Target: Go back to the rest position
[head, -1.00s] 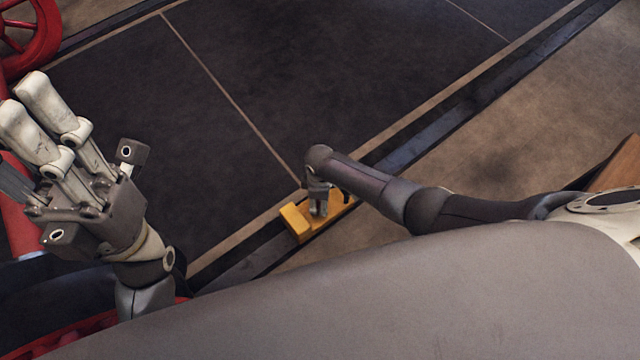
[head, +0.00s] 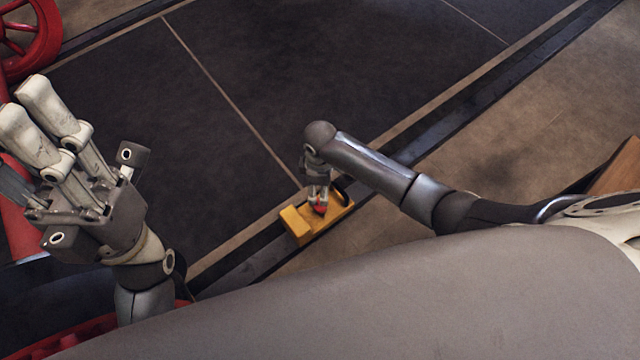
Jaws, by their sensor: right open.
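My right gripper (head: 318,200) hangs from the arm that comes in from the right and points down over a yellow block-like piece (head: 296,224). It is open. A small red part (head: 320,209) shows at its fingertips on the yellow piece; whether they touch cannot be told. My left gripper (head: 35,120) is large and close at the left edge, its pale fingers pointing up. Its jaw opening cannot be told from this angle.
The yellow piece lies on the dark strip beside a wide dark floor panel (head: 230,100) with tan border lines. A red spoked wheel (head: 45,40) stands at the upper left. Brown floor (head: 500,140) is clear on the right.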

